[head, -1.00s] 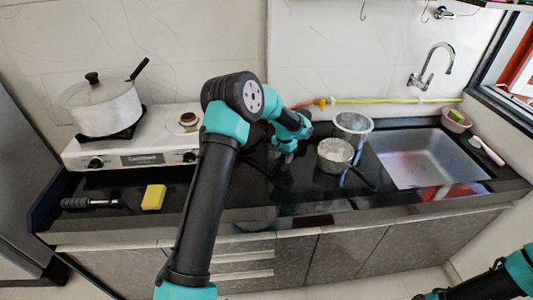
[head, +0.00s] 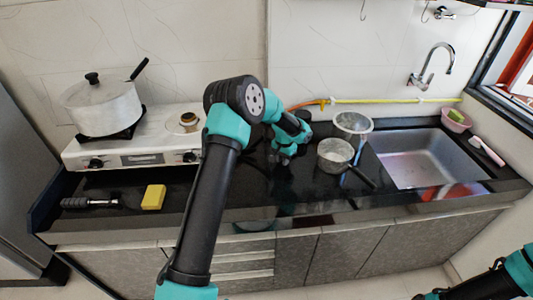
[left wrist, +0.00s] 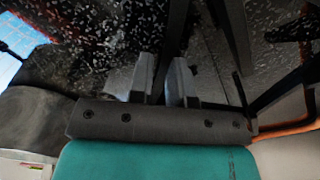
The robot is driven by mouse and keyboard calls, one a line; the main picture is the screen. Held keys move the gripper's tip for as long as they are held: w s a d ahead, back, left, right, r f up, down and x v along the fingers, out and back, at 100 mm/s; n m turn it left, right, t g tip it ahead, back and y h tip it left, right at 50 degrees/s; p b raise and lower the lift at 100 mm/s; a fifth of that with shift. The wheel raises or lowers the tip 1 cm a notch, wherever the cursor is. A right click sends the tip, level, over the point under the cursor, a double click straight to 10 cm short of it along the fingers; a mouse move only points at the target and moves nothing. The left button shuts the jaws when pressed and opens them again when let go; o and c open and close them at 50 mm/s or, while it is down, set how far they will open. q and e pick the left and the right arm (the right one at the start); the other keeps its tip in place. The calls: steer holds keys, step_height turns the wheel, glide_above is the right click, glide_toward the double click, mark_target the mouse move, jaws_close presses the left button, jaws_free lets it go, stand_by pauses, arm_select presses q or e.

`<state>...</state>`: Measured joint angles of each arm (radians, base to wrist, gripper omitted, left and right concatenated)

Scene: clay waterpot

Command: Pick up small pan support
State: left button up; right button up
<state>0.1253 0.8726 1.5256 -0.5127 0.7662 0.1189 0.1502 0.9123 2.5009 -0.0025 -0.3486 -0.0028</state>
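In the head view my left arm reaches over the black counter, and its gripper (head: 283,157) is low, between the stove and the pans. The small pan support is hidden behind the arm there. In the left wrist view, dark bars that look like the small pan support (left wrist: 232,38) rise past my left gripper (left wrist: 163,75). One bar runs between the two grey fingers, which are close together on it. The rest of the support is only partly in frame. My right arm shows at the bottom right of the head view; its gripper is out of frame.
The white stove (head: 140,152) carries a lidded pot (head: 103,108) and a bare right burner (head: 187,121). A handled pan (head: 335,152) and a metal pot (head: 352,123) stand right of my gripper, before the sink (head: 425,160). A yellow sponge (head: 153,197) and flashlight (head: 90,203) lie at left.

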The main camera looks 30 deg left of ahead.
arm_select(q)
jaws_close()
steer(key=shift+r, duration=0.15)
steer(key=shift+r, duration=1.5)
steer(key=shift+s+d+r, duration=0.1)
steer(key=shift+s+r, duration=0.1)
steer(key=s+d, duration=0.2)
steer(key=s, duration=0.2)
steer(key=s+d+r, duration=0.1)
steer(key=s+d, duration=0.1)
steer(key=s, duration=0.3)
steer(key=s+d, duration=0.3)
steer(key=s, duration=0.1)
steer(key=shift+s+d+r, duration=0.1)
steer(key=shift+s+r, duration=0.05)
steer(key=shift+s, duration=0.25)
